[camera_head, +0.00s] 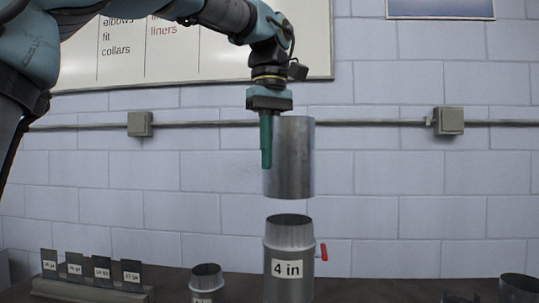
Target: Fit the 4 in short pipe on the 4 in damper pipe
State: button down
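The 4 in short pipe (295,158) is a plain grey metal cylinder held upright in the air. My gripper (267,150) points down with a green finger against the pipe's left wall; the other finger is hidden, and the wall appears to be between them. The 4 in damper pipe (289,240) stands upright on the table directly below, with a "4 in" label, a narrower crimped top and a red handle on its right side. A clear gap separates the short pipe's lower edge from the damper pipe's open top.
A smaller labelled pipe (206,278) stands to the left of the damper pipe. A rack (92,290) of labelled metal plates is at the far left. Another round pipe (519,288) is at the right edge. A block wall with a conduit (375,123) is behind.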

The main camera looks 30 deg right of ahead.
aim_at(270, 195)
jog(key=shift+f+b, duration=1.1)
jog(key=shift+f, duration=0.15)
jog(key=shift+f+b, duration=1.7)
jog(key=shift+f, duration=0.95)
jog(key=shift+f+b, duration=0.3)
jog(key=shift+f, duration=0.3)
jog(key=c, duration=1)
grip_release()
notch_tip(270, 195, up, 11)
jog(key=p, duration=0.1)
jog(key=shift+f, duration=0.15)
